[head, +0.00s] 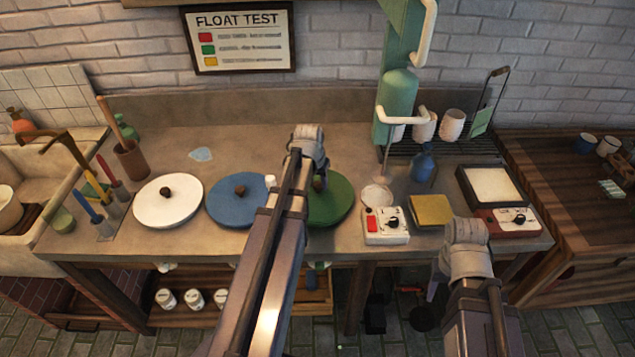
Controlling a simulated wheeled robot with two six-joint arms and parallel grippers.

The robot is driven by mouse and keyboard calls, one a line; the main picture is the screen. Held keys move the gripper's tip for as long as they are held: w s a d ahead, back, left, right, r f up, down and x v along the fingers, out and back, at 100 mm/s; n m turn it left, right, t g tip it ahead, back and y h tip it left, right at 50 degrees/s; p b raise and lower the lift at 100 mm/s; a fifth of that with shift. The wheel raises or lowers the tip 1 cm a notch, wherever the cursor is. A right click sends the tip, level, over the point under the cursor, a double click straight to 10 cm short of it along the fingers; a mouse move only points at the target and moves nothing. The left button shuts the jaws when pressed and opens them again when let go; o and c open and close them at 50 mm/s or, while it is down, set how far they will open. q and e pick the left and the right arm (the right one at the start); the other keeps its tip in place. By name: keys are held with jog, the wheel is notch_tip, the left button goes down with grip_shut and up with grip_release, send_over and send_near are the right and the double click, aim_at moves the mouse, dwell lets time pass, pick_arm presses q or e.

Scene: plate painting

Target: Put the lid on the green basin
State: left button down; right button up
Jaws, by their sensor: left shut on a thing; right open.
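A round green lid (337,204) with a brown knob is over the counter, right of the blue lid. My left arm covers its left part. My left gripper (319,182) is shut at the knob of the green lid; the fingertips are mostly hidden by my wrist. I cannot make out the green basin under the lid, nor whether the lid rests on it or is held above it. My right gripper (436,285) is open and empty in front of the counter's front edge, below the small control boxes.
A white lid (168,201) and a blue lid (233,200), both with brown knobs, lie to the left. A white control box (386,226), a yellow sponge-like block (431,210) and a framed tray (492,185) stand to the right. The counter behind the lids is mostly clear.

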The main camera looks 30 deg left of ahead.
pick_arm(q)
jog(key=shift+f, duration=0.45)
dwell(0.3)
grip_release()
dwell(0.6)
jog(key=shift+r, duration=0.1)
jog(key=shift+r+p, duration=3.35)
jog(key=shift+r, duration=0.15)
